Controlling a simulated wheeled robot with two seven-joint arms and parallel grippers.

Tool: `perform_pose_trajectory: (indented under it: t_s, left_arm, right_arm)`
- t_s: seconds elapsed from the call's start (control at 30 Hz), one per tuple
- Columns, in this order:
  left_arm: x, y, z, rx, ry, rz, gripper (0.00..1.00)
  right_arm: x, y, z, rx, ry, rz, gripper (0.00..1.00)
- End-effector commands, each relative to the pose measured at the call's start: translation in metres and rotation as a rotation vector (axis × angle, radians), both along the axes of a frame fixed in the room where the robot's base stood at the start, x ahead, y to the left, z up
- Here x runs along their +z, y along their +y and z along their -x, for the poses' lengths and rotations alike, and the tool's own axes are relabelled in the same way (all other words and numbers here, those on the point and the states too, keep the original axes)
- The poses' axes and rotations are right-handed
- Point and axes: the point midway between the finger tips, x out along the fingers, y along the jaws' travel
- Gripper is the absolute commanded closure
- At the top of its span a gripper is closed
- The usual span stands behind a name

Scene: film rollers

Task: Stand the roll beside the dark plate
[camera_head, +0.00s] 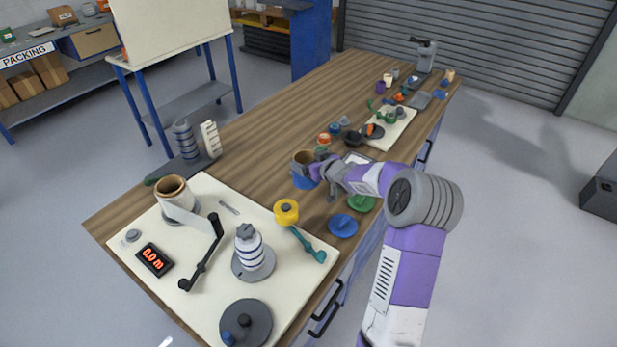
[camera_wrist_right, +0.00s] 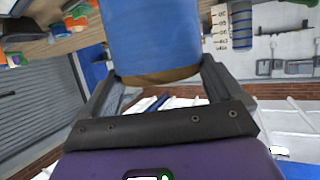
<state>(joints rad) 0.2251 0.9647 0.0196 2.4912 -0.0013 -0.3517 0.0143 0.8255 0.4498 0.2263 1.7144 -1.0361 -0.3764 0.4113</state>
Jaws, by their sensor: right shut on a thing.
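The roll (camera_head: 304,181), blue film on a brown core, is upright near the middle of the wooden table. My right gripper (camera_head: 318,171) is shut on it from the right. In the right wrist view, the blue roll (camera_wrist_right: 155,40) sits between the two dark fingers (camera_wrist_right: 157,82), its brown core end showing. Whether its base touches the table is hidden. I cannot tell which is meant. My left gripper is not in view.
Blue (camera_head: 343,225) and green (camera_head: 360,203) discs lie near my right arm. Small items crowd behind. Bare wood lies left of the roll.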

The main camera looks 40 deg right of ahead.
Motion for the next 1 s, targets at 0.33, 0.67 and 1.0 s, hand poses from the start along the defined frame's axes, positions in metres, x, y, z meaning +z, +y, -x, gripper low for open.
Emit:
perform_pose_trajectory:
  t_s: [0.33, 0.67, 1.0]
  left_arm:
    - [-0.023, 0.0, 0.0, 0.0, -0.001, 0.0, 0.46]
    - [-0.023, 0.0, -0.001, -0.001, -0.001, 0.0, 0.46]
    - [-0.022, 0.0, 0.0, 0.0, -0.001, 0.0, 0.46]
  right_arm:
    - [-0.048, 0.001, -0.001, 0.001, -0.001, 0.0, 0.64]
    - [-0.049, 0.0, -0.001, 0.001, -0.002, 0.0, 0.64]
    - [-0.048, 0.0, 0.0, 0.0, 0.0, 0.0, 0.0]
